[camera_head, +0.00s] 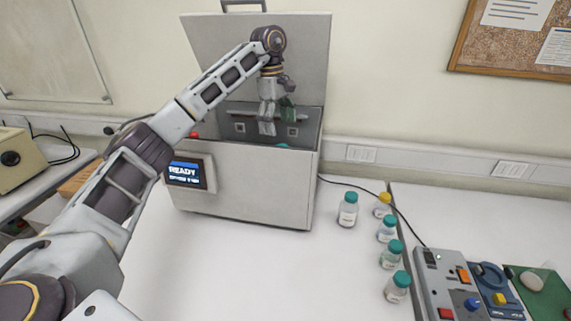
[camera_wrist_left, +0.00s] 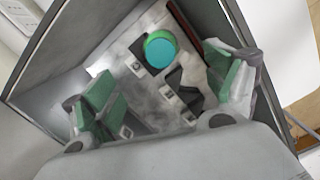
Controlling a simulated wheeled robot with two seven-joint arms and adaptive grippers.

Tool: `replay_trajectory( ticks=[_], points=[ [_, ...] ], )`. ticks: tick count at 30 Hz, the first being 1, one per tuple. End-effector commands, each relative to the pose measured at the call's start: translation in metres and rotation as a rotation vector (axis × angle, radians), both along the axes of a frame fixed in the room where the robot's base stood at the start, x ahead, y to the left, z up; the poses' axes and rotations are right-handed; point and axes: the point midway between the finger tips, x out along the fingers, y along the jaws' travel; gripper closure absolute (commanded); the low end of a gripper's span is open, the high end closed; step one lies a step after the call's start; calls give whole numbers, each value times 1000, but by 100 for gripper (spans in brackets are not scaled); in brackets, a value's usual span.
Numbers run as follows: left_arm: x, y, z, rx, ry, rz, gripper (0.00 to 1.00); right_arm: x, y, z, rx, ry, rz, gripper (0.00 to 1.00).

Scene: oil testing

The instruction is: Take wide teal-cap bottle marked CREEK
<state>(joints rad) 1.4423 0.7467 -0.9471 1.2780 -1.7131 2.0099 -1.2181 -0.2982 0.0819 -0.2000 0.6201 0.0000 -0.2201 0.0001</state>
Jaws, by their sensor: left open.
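A round teal cap (camera_wrist_left: 161,52) shows inside the open grey machine, between my left gripper's fingers and a little beyond them in the wrist view. A sliver of the same teal (camera_head: 282,145) shows over the machine's front rim in the head view. The bottle's body and any marking are hidden. My left gripper (camera_head: 278,120) points down into the machine, open and empty, its green-padded fingers apart in the wrist view (camera_wrist_left: 163,85). A wider teal-capped bottle (camera_head: 348,211) stands on the table right of the machine; its label is too small to read. My right gripper is out of view.
The machine (camera_head: 250,185) has high walls and a raised lid around my gripper; its screen reads READY. A yellow-capped bottle (camera_head: 382,206) and several smaller teal-capped bottles (camera_head: 388,231) stand to the right. A control box (camera_head: 445,285) is at lower right. The table's front middle is clear.

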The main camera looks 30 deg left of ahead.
Motion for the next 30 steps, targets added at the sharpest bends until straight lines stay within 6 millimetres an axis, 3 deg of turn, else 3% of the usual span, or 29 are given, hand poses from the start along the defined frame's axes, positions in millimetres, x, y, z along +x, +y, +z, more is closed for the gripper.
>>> replay_trajectory(
  ticks=[17,30],
  points=[
    [0,0,-2,0,1,0,14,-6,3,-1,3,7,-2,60],
    [-1,-4,-30,-1,1,-1,14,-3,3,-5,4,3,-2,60]
  ],
)
